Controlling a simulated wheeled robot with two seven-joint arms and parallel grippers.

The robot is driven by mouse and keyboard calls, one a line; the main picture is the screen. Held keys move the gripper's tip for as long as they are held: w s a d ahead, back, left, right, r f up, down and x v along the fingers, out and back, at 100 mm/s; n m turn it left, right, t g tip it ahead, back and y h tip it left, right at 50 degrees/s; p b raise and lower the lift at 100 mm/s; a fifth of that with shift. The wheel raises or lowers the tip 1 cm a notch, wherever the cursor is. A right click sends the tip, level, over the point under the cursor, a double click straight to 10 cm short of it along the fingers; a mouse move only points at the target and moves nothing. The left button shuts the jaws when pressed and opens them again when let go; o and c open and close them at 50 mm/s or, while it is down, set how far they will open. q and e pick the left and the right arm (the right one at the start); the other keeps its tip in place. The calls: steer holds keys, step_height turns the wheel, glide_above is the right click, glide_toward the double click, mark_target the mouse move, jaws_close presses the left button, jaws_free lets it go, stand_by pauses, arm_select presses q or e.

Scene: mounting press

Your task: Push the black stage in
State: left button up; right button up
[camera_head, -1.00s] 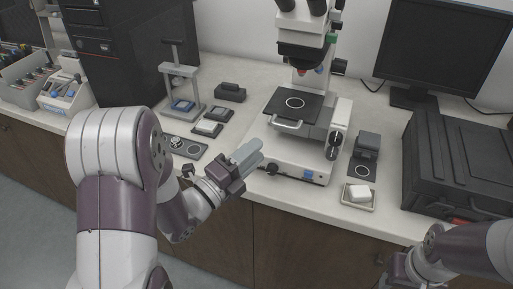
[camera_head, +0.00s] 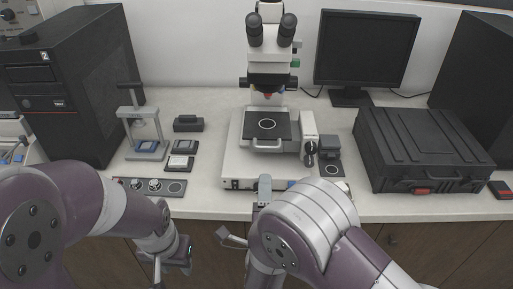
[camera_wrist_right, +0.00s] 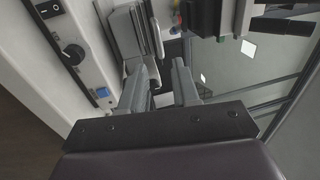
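The black stage (camera_head: 284,130), a dark plate with a white ring and a pale front handle (camera_head: 265,149), sits on the white microscope (camera_head: 235,155) in the middle of the bench. My right gripper (camera_head: 265,188) is in front of the microscope base, below the handle in the picture. In the right wrist view its two fingers (camera_wrist_right: 160,70) stand apart with nothing clearly held between them. The handle shows just beyond them there; contact cannot be told. My left gripper (camera_head: 172,264) is low at the left, in front of the bench and away from the stage; its opening is unclear.
A small press stand (camera_head: 145,150), small trays and a control strip (camera_head: 122,187) lie left of the microscope. A black case (camera_head: 425,150) and a monitor (camera_head: 366,50) are further right.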

mark_target(267, 147)
steer(key=w, duration=0.2)
steer(key=w+r+p, duration=0.1)
steer(key=w, duration=0.2)
steer(key=w+p, duration=0.1)
steer(key=w, duration=0.1)
steer(key=shift+w+d+r, duration=0.1)
steer(key=shift+w+r, duration=0.2)
steer(key=w, duration=0.4)
steer(key=shift+w+d+r+p, duration=0.15)
steer(key=shift+w+r+p, duration=0.05)
steer(key=shift+w+p, duration=0.2)
arm_select(q)
step_height(267, 147, up, 3)
steer(key=shift+w+d+f, duration=0.1)
steer(key=shift+w, duration=0.05)
arm_select(e)
jaws_close()
